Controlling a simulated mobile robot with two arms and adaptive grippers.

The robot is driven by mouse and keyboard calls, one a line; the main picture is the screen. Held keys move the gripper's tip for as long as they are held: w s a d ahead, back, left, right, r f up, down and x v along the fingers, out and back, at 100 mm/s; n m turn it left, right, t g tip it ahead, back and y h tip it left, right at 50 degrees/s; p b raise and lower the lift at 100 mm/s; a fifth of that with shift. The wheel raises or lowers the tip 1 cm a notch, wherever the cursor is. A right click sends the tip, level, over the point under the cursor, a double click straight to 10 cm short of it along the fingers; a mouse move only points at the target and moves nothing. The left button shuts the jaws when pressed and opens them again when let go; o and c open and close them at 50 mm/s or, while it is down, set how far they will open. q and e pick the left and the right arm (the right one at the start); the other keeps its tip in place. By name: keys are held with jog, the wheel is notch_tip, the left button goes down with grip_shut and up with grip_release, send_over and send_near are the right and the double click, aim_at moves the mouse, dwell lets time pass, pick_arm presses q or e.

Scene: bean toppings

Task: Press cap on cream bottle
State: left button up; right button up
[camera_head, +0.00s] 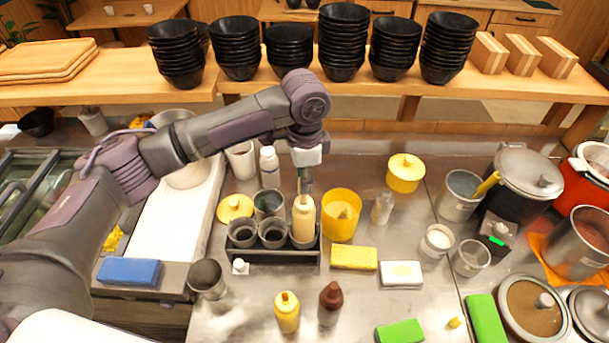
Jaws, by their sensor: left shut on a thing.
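The cream bottle (303,220) stands upright in the right-hand cup of a dark rack (272,258). My left gripper (305,190) comes down from above and is shut at the top of the bottle, on its cap. The fingers hide most of the cap, so I cannot tell whether it sits fully on the bottle. My right gripper is not in view.
A yellow tub (341,226) stands right of the bottle. A yellow sponge (354,257) lies in front of it. A yellow bottle (287,312) and a brown bottle (331,303) stand nearer the front. Black bowls (344,40) are stacked on the shelf behind.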

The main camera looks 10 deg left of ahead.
pick_arm(q)
jog(key=shift+f, duration=0.9)
jog(key=shift+f, duration=0.25)
jog(key=shift+f, duration=0.3)
jog(key=shift+f, duration=0.2)
jog(key=o, duration=1.3)
jog(key=shift+c, duration=0.2)
jog(key=shift+r, duration=3.3)
